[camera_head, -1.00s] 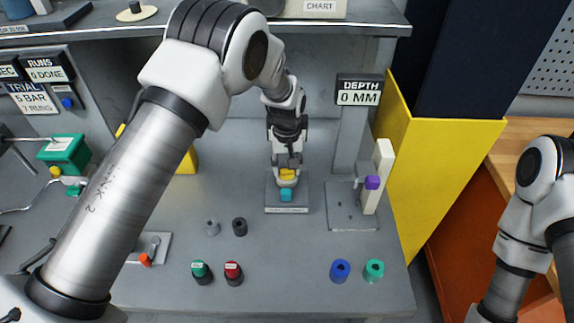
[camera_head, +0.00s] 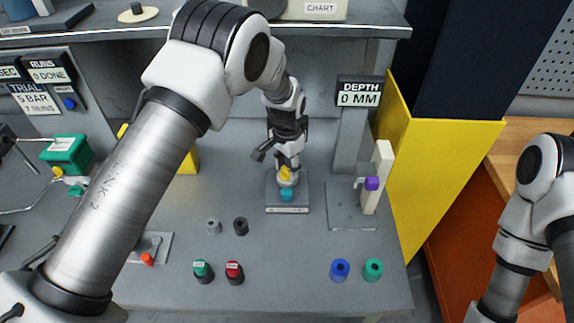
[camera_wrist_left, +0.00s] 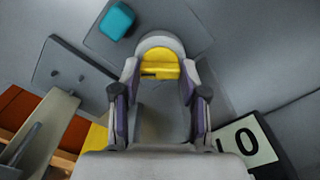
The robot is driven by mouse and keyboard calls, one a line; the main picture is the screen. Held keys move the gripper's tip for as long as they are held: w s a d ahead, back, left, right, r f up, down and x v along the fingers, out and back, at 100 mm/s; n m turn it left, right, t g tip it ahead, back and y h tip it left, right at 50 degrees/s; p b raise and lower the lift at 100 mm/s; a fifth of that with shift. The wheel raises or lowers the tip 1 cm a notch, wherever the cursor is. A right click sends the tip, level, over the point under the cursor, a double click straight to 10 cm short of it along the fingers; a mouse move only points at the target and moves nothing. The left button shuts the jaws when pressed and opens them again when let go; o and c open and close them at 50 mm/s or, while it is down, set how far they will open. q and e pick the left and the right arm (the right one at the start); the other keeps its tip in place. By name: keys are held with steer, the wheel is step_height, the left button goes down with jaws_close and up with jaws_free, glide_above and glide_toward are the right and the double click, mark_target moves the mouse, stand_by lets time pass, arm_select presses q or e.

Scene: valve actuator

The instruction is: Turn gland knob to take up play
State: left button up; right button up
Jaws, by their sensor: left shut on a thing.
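A small yellow knob (camera_head: 285,172) stands on a grey plate (camera_head: 287,209) near the middle of the bench. In the left wrist view the yellow part (camera_wrist_left: 160,68) sits between the fingertips, against a rounded grey body. My left gripper (camera_head: 287,166) reaches down from above and is shut on this yellow knob. A teal block (camera_head: 287,195) sits just in front of the knob, and it also shows in the left wrist view (camera_wrist_left: 117,21). My right gripper is out of view; only links of my right arm show at the right edge.
A DEPTH display (camera_head: 358,91) reading 0 MM stands behind right. Green (camera_head: 202,271) and red (camera_head: 234,271) buttons and blue (camera_head: 340,269) and green (camera_head: 373,269) rings line the front.

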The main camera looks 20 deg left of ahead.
mark_target(288, 169)
arm_select(q)
steer(key=m, duration=0.6)
steer(key=shift+s+f+m+p, duration=0.15)
steer(key=shift+m+p, duration=0.2)
steer(key=shift+m, duration=0.05)
stand_by(0.3)
steer(key=o, duration=1.1)
steer(key=shift+o, duration=0.2)
steer(key=shift+r, duration=0.4)
step_height(288, 169, up, 11)
steer(key=shift+w+r, duration=0.15)
steer(key=shift+w, duration=0.05)
